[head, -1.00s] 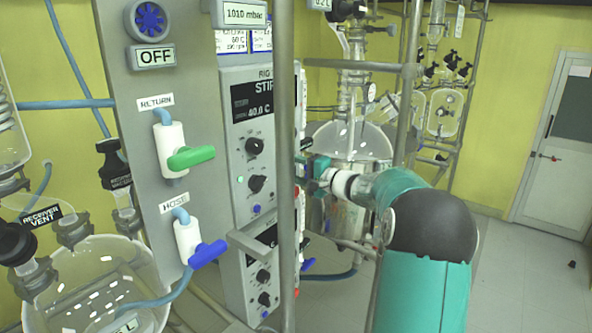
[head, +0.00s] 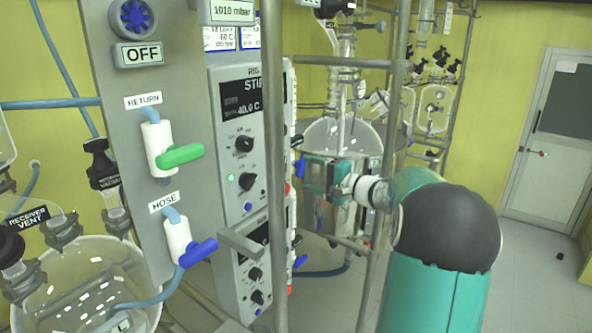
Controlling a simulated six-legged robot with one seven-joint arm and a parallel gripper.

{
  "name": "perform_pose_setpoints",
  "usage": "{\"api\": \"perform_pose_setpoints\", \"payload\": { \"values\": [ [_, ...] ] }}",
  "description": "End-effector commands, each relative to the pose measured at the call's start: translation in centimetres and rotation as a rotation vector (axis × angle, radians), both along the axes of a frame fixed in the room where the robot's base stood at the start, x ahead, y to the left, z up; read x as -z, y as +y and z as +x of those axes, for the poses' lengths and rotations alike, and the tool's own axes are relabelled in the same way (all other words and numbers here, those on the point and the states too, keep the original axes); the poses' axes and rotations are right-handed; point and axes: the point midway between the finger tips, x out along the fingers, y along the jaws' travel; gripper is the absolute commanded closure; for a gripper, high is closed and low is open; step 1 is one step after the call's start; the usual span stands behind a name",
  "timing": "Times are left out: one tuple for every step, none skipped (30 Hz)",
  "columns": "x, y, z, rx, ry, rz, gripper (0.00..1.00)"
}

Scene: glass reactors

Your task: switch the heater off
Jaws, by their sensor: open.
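A grey control unit (head: 238,150) stands left of centre, behind a metal pole. Below are two black knobs, an upper one (head: 244,144) and a lower one (head: 248,181), with a lit green lamp (head: 231,177) beside the lower one. I cannot tell which control belongs to the heater. My gripper (head: 311,176) is open, right of the unit and beyond the pole, in front of a glass vessel (head: 345,138). It appears apart from the knobs; its fingertips are hard to make out.
The metal pole (head: 274,190) stands between the unit's face and my gripper; another pole (head: 385,165) is near my arm. A grey panel (head: 125,85) carries an OFF sign, a green valve handle (head: 180,156) and a blue one (head: 198,252). Open floor lies right.

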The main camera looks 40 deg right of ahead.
Motion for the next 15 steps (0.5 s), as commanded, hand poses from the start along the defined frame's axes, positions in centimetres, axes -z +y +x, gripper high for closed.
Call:
{"api": "perform_pose_setpoints", "payload": {
  "values": [
    [0.0,-0.5,-1.1,0.004,0.001,-0.001,0.31],
    [0.0,-0.7,-1.6,0.003,0.001,-0.001,0.31],
    [0.0,-0.8,-2.3,0.002,0.000,0.000,0.31],
    [0.0,-1.0,-2.8,0.002,0.001,-0.001,0.31],
    [0.0,-1.2,-3.2,0.002,0.001,-0.001,0.31],
    [0.0,-1.3,-3.7,0.002,0.000,-0.002,0.31],
    [0.0,-1.4,-3.9,0.002,0.000,-0.002,0.31],
    [0.0,-1.5,-4.2,0.001,0.000,-0.002,0.31],
    [0.0,-1.5,-4.4,0.000,0.001,-0.001,0.31],
    [0.0,-1.6,-4.5,0.000,0.000,-0.001,0.31],
    [0.0,-1.6,-4.6,-0.001,0.000,0.000,0.31],
    [0.0,-1.6,-4.7,-0.001,0.000,0.000,0.31],
    [0.0,-1.6,-4.7,-0.001,0.000,0.000,0.31],
    [0.0,-1.6,-4.7,-0.001,0.000,0.000,0.31],
    [0.0,-1.6,-4.7,-0.001,0.000,0.000,0.31]
  ]
}}
